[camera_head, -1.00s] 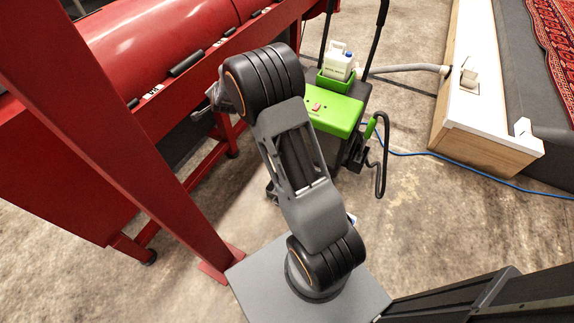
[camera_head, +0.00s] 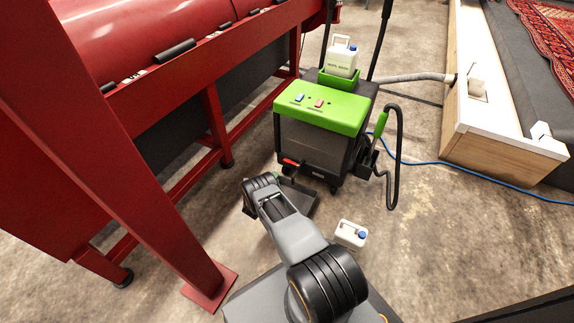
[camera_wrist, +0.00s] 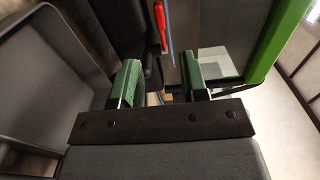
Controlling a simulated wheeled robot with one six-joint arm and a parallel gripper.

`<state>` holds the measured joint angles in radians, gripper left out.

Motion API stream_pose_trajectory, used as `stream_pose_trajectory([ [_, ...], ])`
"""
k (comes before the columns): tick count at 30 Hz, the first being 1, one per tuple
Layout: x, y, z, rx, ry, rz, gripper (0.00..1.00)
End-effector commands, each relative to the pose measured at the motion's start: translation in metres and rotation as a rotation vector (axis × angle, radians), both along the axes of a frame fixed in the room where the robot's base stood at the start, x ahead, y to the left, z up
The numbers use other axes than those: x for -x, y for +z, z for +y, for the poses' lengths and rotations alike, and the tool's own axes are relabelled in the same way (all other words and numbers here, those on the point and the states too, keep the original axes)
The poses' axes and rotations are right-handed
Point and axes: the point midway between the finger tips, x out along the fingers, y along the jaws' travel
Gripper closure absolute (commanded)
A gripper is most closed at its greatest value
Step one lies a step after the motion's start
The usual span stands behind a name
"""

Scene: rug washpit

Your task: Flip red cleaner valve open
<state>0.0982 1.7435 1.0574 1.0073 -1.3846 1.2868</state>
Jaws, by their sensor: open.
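The cleaner (camera_head: 318,140) is a grey machine with a green top. Its red valve handle (camera_head: 291,162) sits low on the front, and it also shows in the wrist view (camera_wrist: 160,25) at the top centre. My gripper (camera_wrist: 160,80) is open, its two green-padded fingers apart. The red handle lies beyond the fingertips, roughly in line with the gap, and no finger appears to touch it. In the head view my arm reaches low in front of the cleaner and mostly hides the gripper.
A red frame and drum machine (camera_head: 150,90) stands on the left. A white jug (camera_head: 351,233) with a blue cap is on the floor right of my arm. A black hose (camera_head: 397,150) hangs at the cleaner's right side. A blue cable (camera_head: 450,163) crosses the floor.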

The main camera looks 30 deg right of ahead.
Motion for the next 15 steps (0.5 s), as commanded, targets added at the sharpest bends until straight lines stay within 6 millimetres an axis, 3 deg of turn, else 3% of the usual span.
stream_pose_trajectory([
  [15,-0.043,-0.005,-0.083,0.000,-0.002,-0.001,0.60],
])
